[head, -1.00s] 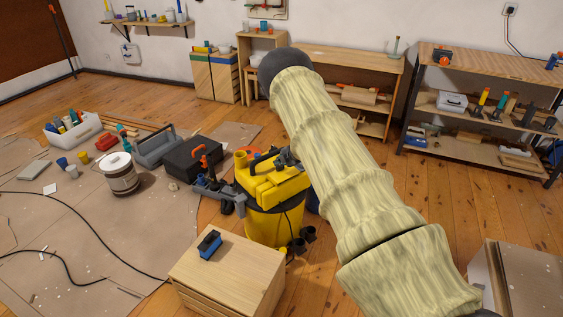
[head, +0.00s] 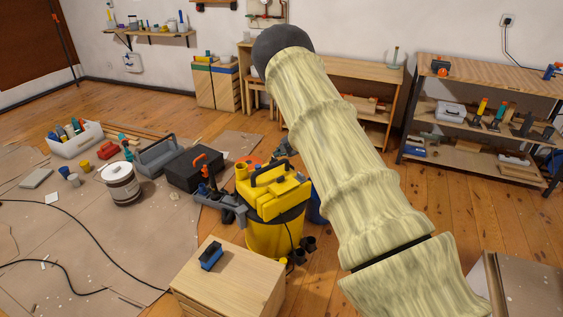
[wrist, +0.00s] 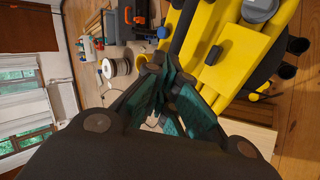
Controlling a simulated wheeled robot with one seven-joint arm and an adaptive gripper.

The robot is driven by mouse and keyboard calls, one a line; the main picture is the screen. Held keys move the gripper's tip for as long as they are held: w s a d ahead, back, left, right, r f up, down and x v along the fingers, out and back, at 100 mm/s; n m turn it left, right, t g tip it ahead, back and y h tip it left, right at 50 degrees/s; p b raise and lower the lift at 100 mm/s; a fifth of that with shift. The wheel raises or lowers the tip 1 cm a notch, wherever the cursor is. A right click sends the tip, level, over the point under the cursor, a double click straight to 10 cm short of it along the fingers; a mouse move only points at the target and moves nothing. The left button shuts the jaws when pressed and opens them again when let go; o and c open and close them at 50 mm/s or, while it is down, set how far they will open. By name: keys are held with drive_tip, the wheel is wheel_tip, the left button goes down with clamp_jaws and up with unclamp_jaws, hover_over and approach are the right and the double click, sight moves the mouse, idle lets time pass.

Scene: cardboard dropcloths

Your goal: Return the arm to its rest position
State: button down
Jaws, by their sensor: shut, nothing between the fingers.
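My arm, in a pale, wood-grained sleeve with a dark rounded elbow, rises from the lower right of the head view to the upper middle. My gripper (wrist: 165,88) shows in the wrist view with its dark teal fingers drawn together and nothing held. In the head view I cannot clearly make out the gripper; the raised arm hides part of the scene behind it. In the wrist view the fingers appear in front of the floor, beside a yellow and black vacuum (wrist: 221,57); I cannot tell the gap between them.
The yellow vacuum (head: 268,235) stands left of my arm, behind a wooden cabinet (head: 225,285) with a blue-black block (head: 211,256) on top. Shelving (head: 490,75) stands right. Open floor lies between.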

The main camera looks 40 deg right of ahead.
drive_tip(key=shift+r, duration=1.45)
drive_tip(key=shift+s, duration=0.1)
drive_tip(key=s+a+f+m+g+p, duration=0.2)
drive_tip(key=s+a+f+m, duration=0.4)
drive_tip(key=s+a+f, duration=0.6)
drive_tip(key=s+a+f+m+g+p, duration=0.15)
drive_tip(key=s+a+f+m, duration=0.35)
drive_tip(key=s+a+f, duration=0.7)
drive_tip(key=s+a+r+m+g+p, duration=0.1)
drive_tip(key=s+a, duration=0.3)
drive_tip(key=s, duration=0.8)
drive_tip(key=s+a+r+m+g+p, duration=0.1)
drive_tip(key=s+a+r+m+g, duration=0.1)
drive_tip(key=s, duration=1)
drive_tip(key=s+a+r+m+g+p, duration=0.2)
drive_tip(key=s+a+m, duration=0.3)
drive_tip(key=s, duration=0.7)
drive_tip(key=shift+a+r+g, duration=0.35)
drive_tip(key=shift+a+r, duration=0.15)
drive_tip(key=shift+a, duration=0.15)
